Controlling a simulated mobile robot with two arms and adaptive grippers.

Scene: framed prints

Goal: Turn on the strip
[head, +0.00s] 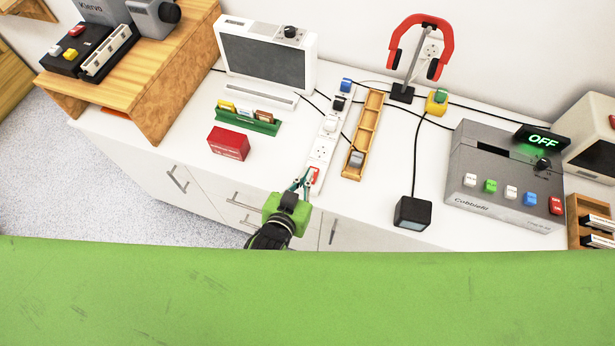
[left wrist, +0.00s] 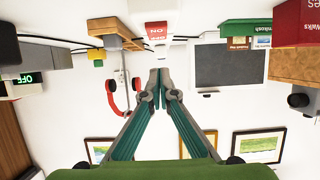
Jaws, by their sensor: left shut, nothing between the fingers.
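The white power strip (head: 322,148) lies on the white counter, running away from its front edge, with plugs at its far part. Its red switch (head: 315,174) is at the near end; the red switch (left wrist: 155,30) also shows at the top of the left wrist view, with upside-down lettering. My left gripper (head: 306,178) is shut and empty, its fingertips close to the switch. In the left wrist view its fingertips (left wrist: 160,76) appear below the switch. I cannot tell whether they touch it. My right gripper is not in view.
A red box (head: 229,143) lies left of the strip, and a wooden tray (head: 368,122) lies close on its right. A black cube (head: 412,213) and a grey device (head: 497,185) stand further right. A green display (head: 540,140) reads OFF. Cables cross the counter.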

